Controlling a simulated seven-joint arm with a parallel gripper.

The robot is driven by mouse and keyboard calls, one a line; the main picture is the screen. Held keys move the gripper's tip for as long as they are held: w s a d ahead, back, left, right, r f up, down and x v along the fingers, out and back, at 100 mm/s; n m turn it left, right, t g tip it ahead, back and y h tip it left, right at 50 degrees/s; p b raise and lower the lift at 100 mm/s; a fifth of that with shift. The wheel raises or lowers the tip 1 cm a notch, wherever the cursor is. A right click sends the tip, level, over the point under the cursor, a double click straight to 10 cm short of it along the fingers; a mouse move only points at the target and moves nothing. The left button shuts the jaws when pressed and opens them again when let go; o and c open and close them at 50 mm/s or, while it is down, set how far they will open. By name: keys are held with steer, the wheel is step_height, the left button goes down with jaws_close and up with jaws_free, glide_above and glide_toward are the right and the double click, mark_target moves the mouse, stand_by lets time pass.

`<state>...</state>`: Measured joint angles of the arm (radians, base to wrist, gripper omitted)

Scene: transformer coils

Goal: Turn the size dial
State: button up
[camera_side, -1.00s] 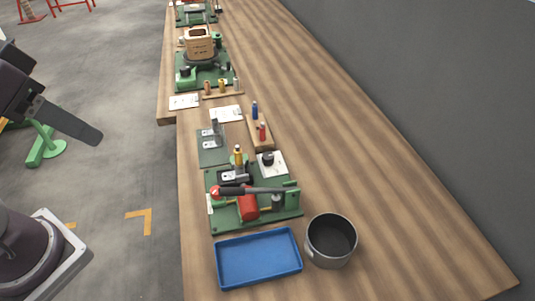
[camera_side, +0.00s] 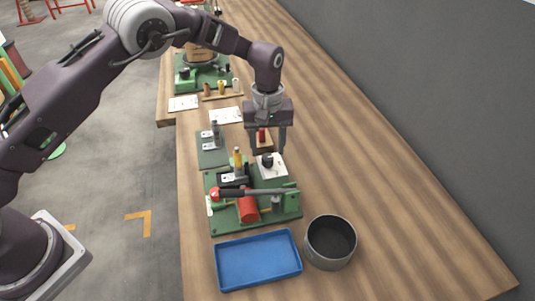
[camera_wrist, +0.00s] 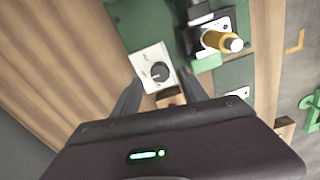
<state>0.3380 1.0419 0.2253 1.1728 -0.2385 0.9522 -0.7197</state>
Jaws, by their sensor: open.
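The size dial (camera_side: 267,160) is a black knob on a white plate (camera_side: 281,170) at the back right of the green machine base (camera_side: 230,217). In the wrist view the dial (camera_wrist: 159,73) sits on its white plate (camera_wrist: 146,60), ahead of the fingertips. My gripper (camera_side: 268,153) is open and empty, pointing down just behind and above the dial. In the wrist view my gripper (camera_wrist: 160,88) has its two fingers apart, with the dial roughly between and beyond their tips. I cannot tell the exact height gap.
A yellow-topped post (camera_side: 238,157) stands left of the dial. A blue tray (camera_side: 258,262) and grey pot (camera_side: 331,242) stand in front. The table at right is clear.

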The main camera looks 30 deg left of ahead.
mark_target(268, 157)
step_height(268, 157, down, 3)
steer(key=shift+f, duration=0.15)
jaws_close()
steer(key=shift+m, duration=0.3)
steer(key=m, duration=1.1)
steer(key=shift+m, duration=0.4)
stand_by(0.4)
jaws_free()
